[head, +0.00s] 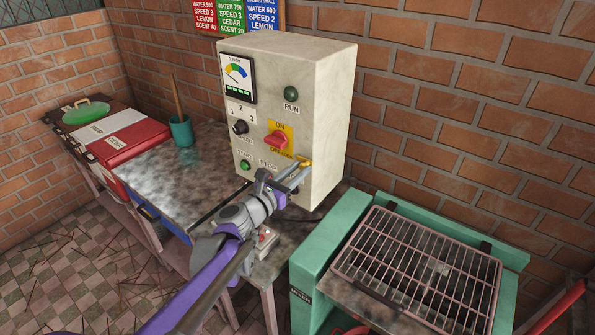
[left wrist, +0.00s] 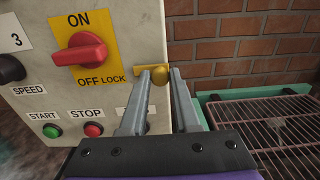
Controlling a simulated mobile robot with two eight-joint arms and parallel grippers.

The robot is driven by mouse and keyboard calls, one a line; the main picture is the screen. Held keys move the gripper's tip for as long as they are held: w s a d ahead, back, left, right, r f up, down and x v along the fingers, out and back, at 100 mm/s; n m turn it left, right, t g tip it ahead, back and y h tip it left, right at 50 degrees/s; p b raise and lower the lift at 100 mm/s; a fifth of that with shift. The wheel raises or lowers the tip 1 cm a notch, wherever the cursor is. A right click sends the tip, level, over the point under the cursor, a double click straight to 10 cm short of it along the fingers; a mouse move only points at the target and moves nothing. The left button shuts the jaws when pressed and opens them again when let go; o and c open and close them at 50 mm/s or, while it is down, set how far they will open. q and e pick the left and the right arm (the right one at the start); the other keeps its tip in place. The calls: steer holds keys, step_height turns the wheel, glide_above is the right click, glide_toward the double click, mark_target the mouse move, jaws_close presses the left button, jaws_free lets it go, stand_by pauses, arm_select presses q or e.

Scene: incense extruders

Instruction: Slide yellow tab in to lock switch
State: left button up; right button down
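The red rotary switch (head: 275,139) sits on a yellow ON / OFF LOCK plate on the front of the pale control box (head: 325,95). It also shows in the left wrist view (left wrist: 82,54), its handle lying roughly crosswise. The yellow tab (head: 304,162) is at the lower right of the plate, near the box's right edge. In the left wrist view its round knob (left wrist: 159,77) appears between my left fingertips. My left gripper (left wrist: 161,74) is open around the knob, with a small gap on the right; contact on the left is unclear. My right gripper is out of view.
START (left wrist: 53,130) and STOP (left wrist: 94,130) buttons sit below the switch, a speed knob (head: 240,127) to its left. A green-framed rack with a wire grill (head: 420,265) stands at right. A brick wall (head: 440,110) is behind; a teal cup (head: 182,132) stands left.

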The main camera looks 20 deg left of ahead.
mark_target(298, 158)
arm_select(q)
jaws_close()
stand_by(0.8)
steer(key=shift+w+a, duration=0.25)
steer(key=shift+a, duration=0.5)
steer(key=shift+w+a, duration=0.25)
steer(key=shift+a, duration=0.45)
steer(key=shift+o, duration=2.4)
jaws_free()
steer(key=shift+o, duration=1.2)
steer(key=shift+a, duration=0.1)
